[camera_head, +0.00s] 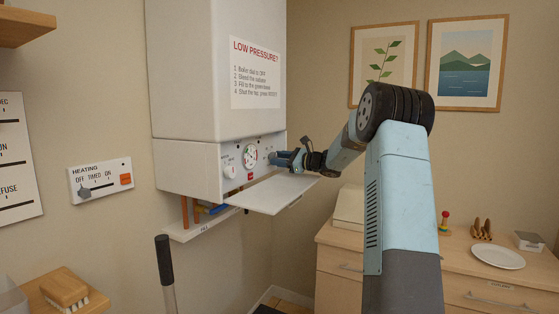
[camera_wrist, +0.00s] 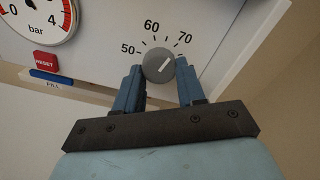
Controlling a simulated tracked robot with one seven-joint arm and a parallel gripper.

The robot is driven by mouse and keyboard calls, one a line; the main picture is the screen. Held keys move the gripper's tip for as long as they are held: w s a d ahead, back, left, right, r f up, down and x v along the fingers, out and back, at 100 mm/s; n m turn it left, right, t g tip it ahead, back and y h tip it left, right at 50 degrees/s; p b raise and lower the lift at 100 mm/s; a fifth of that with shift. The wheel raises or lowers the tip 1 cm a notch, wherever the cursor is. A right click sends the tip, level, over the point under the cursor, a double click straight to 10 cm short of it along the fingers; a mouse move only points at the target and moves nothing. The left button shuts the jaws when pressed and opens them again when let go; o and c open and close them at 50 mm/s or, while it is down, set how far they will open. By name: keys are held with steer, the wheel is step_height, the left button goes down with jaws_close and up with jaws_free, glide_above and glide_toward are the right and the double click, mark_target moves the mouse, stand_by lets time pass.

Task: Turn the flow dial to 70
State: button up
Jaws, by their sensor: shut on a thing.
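The flow dial (camera_wrist: 158,65) is a round grey knob with a white pointer line, on the white boiler panel in the wrist view. Marks 50, 60 and 70 arc above it. The pointer slants up and right, toward the 70 side; whether it meets the 70 mark exactly I cannot tell. My gripper (camera_wrist: 159,75) has its blue fingers on either side of the dial, shut on it. In the head view my gripper (camera_head: 287,159) is at the right end of the boiler's control panel (camera_head: 218,164) and hides the dial there.
A pressure gauge (camera_wrist: 38,14) and a red reset button (camera_wrist: 45,61) are left of the dial. A white flap (camera_head: 272,194) hangs open below the panel. A wooden dresser (camera_head: 460,270) with a plate (camera_head: 497,257) stands at the right.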

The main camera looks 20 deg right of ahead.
steer(key=shift+f+m, duration=0.3)
steer(key=shift+m, duration=1)
steer(key=o, duration=1)
steer(key=shift+r, duration=0.2)
steer(key=shift+o, duration=0.2)
steer(key=v, duration=1.3)
steer(key=shift+s+d+f, duration=0.1)
steer(key=shift+s+d, duration=0.15)
